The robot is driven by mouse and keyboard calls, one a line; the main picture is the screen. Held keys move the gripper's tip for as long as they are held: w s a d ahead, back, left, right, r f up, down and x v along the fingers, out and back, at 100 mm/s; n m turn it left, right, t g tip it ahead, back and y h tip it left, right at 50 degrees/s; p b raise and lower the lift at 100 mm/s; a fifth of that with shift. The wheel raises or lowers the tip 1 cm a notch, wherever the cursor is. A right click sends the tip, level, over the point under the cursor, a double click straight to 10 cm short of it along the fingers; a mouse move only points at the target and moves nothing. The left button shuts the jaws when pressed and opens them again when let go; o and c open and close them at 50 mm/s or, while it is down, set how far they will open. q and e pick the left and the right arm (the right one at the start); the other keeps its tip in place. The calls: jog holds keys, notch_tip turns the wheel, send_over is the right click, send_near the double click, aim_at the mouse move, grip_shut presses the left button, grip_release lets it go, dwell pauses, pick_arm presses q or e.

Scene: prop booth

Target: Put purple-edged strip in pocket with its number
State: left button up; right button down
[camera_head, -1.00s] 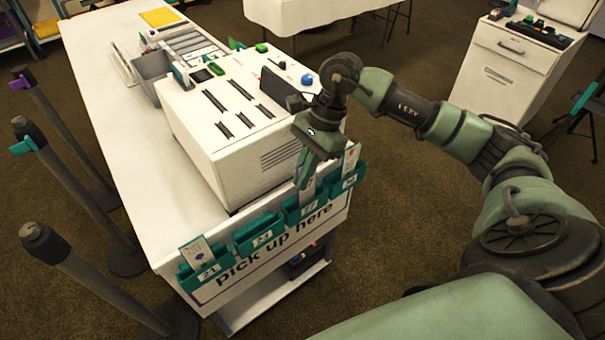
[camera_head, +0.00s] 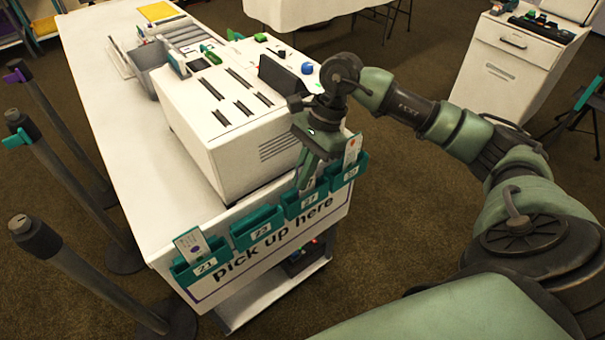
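My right gripper (camera_head: 307,182) points down at the third pocket (camera_head: 301,208) of the teal row on the counter front, labelled 27. A white strip (camera_head: 319,172) shows partly beside and behind its fingers at the pocket mouth. The fingers hide much of this strip, and I see no purple edge on it. I cannot tell whether the fingers are shut on it. The left pocket (camera_head: 204,269), labelled 21, holds a white strip (camera_head: 190,243) with a purple mark. The second pocket (camera_head: 258,231) shows no strip. The right pocket (camera_head: 349,175) holds a strip (camera_head: 352,151) with a red mark.
A white slotted box (camera_head: 232,120) stands on the long white counter (camera_head: 115,120) behind the pockets. A dark screen (camera_head: 283,80) stands near my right wrist. Dark posts (camera_head: 75,265) stand left of the counter. A white cabinet (camera_head: 513,68) is at the back right.

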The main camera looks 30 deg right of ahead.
jog(key=c, duration=1.6)
grip_release()
jog(key=shift+r, duration=0.1)
jog(key=b+v, duration=0.1)
jog(key=v, duration=0.6)
jog(key=shift+d+r, duration=0.15)
jog(key=shift+r, duration=0.15)
